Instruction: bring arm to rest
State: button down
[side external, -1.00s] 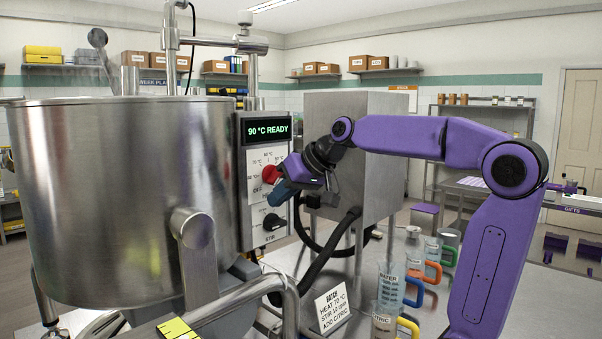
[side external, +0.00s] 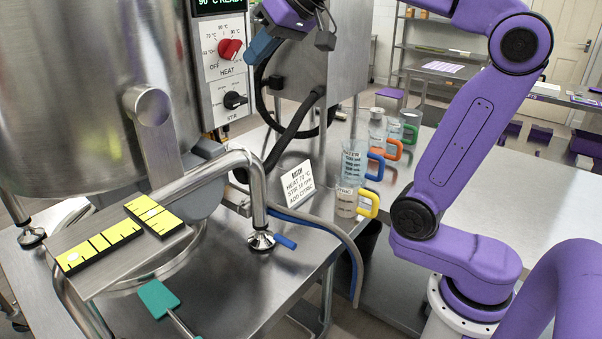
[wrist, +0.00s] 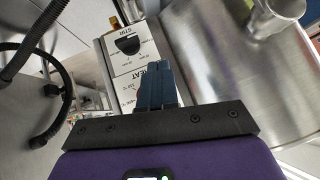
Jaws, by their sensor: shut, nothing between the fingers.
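My gripper (side external: 262,46) hangs at the top of the side view, its blue fingers shut and empty, just right of the red heat knob (side external: 230,48). A small gap shows between them in that picture. The control panel (side external: 212,75) also carries a black stir knob (side external: 235,100) below. In the wrist view my shut blue fingers (wrist: 153,84) point at the panel (wrist: 125,72), which appears upside down. My purple arm is raised and bent. The exact knob setting is too small to read.
A steel kettle (side external: 60,100) stands left of the panel. A batch sign (side external: 298,184), a handled water jug (side external: 354,160) and a citric jug (side external: 346,200) stand on the steel table. Black hoses (side external: 295,128) hang below the gripper. The table's right side is clear.

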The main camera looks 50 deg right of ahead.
jog(key=s+a+f+n+g, duration=0.3)
jog(key=s+f, duration=0.2)
jog(key=f, duration=0.2)
jog(key=s+a+f+n+g, duration=0.2)
jog(key=s+f+n, duration=0.15)
jog(key=f, duration=0.45)
jog(key=s+d+f+n+g+h, duration=0.1)
jog(key=s+d+f+n, duration=0.1)
jog(key=s+f, duration=0.4)
jog(key=s+d+f+n+g+h, duration=0.1)
jog(key=s+f, duration=0.5)
jog(key=s, duration=0.7)
jog(key=d+n+g, duration=0.1)
jog(key=d+n, duration=0.1)
jog(key=n, duration=0.1)
jog(key=shift+s+d+f, duration=0.2)
jog(key=shift+s+f, duration=0.05)
jog(key=shift+f, duration=0.05)
